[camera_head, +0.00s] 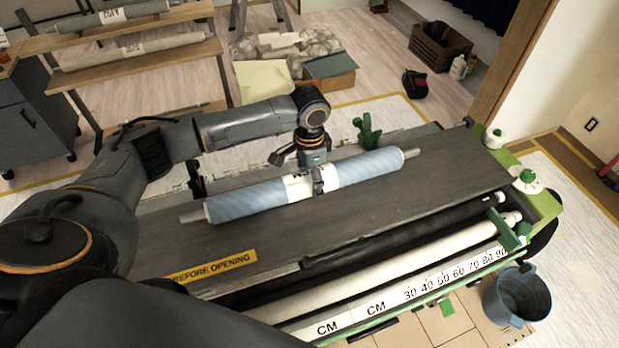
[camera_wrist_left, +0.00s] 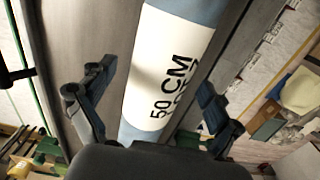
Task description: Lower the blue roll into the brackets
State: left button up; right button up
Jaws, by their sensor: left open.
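The blue roll (camera_head: 248,203) has a white label band and a grey core sticking out at both ends. It lies across the dark top (camera_head: 420,190) of the pasting machine, slanting up to the right. My left gripper (camera_head: 312,178) is above its middle, at the label band. In the left wrist view the open fingers (camera_wrist_left: 155,98) stand on either side of the roll's label (camera_wrist_left: 175,65), which reads 50 CM. Green bracket-like parts show at the machine's far side (camera_head: 367,131) and near its right end (camera_head: 510,232). My right gripper is not in view.
A pale roller (camera_head: 400,278) and a CM scale strip run along the machine's front. A blue bucket (camera_head: 516,296) stands at the lower right. A wooden rack (camera_head: 130,40) with wrapped rolls is at the back left. A crate (camera_head: 440,47) and boxes lie on the floor behind.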

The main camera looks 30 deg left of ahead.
pick_arm(q)
jog(key=shift+f, duration=0.85)
grip_shut()
jog(key=shift+w+r, duration=0.1)
jog(key=shift+r, duration=0.05)
